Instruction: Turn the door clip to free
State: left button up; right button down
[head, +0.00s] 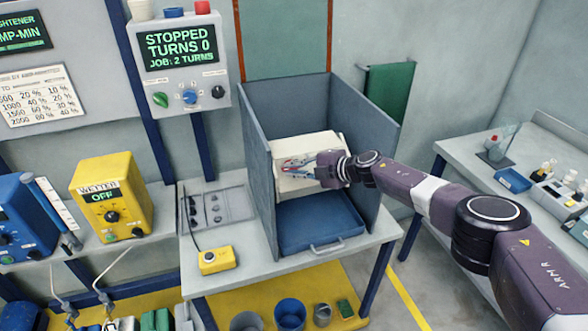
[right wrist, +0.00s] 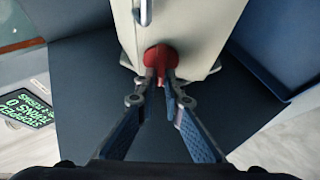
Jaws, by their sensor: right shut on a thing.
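A cream box (head: 305,150) stands inside an open blue-grey booth. In the right wrist view a red clip (right wrist: 161,57) sits on the face of the cream box (right wrist: 195,35). My right gripper (right wrist: 164,82) is shut on the red clip, with a fingertip on each side of it. In the head view my right gripper (head: 300,166) reaches the box from the right, and its fingers partly cover the clip. Which way the clip is turned cannot be told. My left gripper is not in view.
The booth's side walls (head: 257,150) stand close on both sides of the box. A blue tray (head: 320,238) with a handle lies in front of it. A metal handle (right wrist: 144,12) is on the box near the clip. A panel (head: 180,50) reads "STOPPED TURNS 0".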

jog(key=c, duration=2)
grip_release()
jog(key=shift+c, duration=0.2)
jog(key=v, duration=1.2)
jog(key=shift+f, duration=0.1)
